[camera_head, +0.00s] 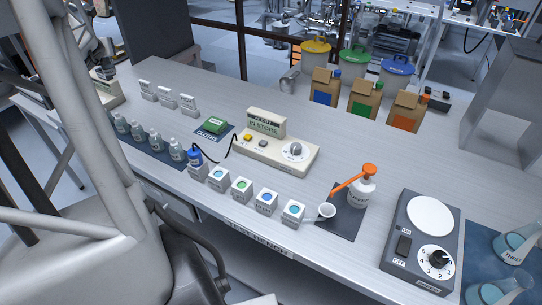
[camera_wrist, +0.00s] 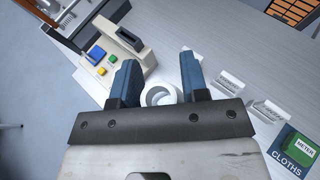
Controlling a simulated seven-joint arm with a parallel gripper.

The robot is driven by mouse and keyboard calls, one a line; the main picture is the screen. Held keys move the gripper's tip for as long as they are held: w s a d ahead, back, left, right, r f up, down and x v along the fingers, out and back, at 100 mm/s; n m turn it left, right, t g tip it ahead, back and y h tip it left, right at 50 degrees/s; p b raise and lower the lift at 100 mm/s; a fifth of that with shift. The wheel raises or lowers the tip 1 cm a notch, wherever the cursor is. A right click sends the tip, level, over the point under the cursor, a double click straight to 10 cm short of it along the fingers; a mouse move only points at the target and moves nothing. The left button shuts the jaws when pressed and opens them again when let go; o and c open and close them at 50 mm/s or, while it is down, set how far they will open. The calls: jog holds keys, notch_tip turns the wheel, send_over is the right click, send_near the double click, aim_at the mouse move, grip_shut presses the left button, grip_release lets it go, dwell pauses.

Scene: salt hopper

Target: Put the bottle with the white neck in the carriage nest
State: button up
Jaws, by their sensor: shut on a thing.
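My gripper (camera_wrist: 160,72) has its two blue fingers on either side of a round white piece with a ring-shaped top, the white bottle neck (camera_wrist: 160,94), seen from above. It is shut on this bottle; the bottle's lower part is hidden. In the head view my gripper (camera_head: 104,70) is at the far left, close to a beige machine (camera_head: 106,97). In the wrist view the beige machine (camera_wrist: 122,47) shows blue, yellow and green buttons, just left of and beyond the fingers. I cannot clearly make out the carriage nest or whether the bottle touches it.

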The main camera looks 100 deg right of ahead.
jog(key=s+a+r+m+g, duration=0.2)
jog(key=s+r, duration=0.1)
jog(key=s, duration=0.8)
jog(key=s+a+r+m+g+y, duration=0.1)
jog(key=s+r+g, duration=0.1)
jog(key=s, duration=0.9)
jog(key=s+a+r+m+g, duration=0.1)
jog(key=s+a+r+m, duration=0.15)
jog(key=s, duration=0.95)
jog(key=s+a+f+m+g+y, duration=0.1)
jog(key=s+a+f+g, duration=0.1)
jog(key=s+a+f, duration=0.35)
jog(key=s+a+f+m+g+y, duration=0.1)
jog(key=s+a+f+m+g, duration=0.1)
jog(key=s+a, duration=0.7)
jog(key=s+a+f+m+g+y, duration=0.1)
jog(key=s+a+f, duration=0.4)
jog(key=a, duration=0.5)
jog(key=s+a+f+m+g+y, duration=0.2)
jog(key=s+a+f+m+y, duration=0.2)
jog(key=s+a, duration=0.4)
jog(key=shift+s+a+f, duration=0.15)
jog(key=shift+a+f, duration=0.45)
jog(key=shift+a, duration=0.5)
jog(key=shift+f, duration=0.1)
send_over(329, 163)
notch_tip(329, 163, down, 6)
jog(key=shift+f, duration=0.1)
jog(key=shift+f, duration=1.8)
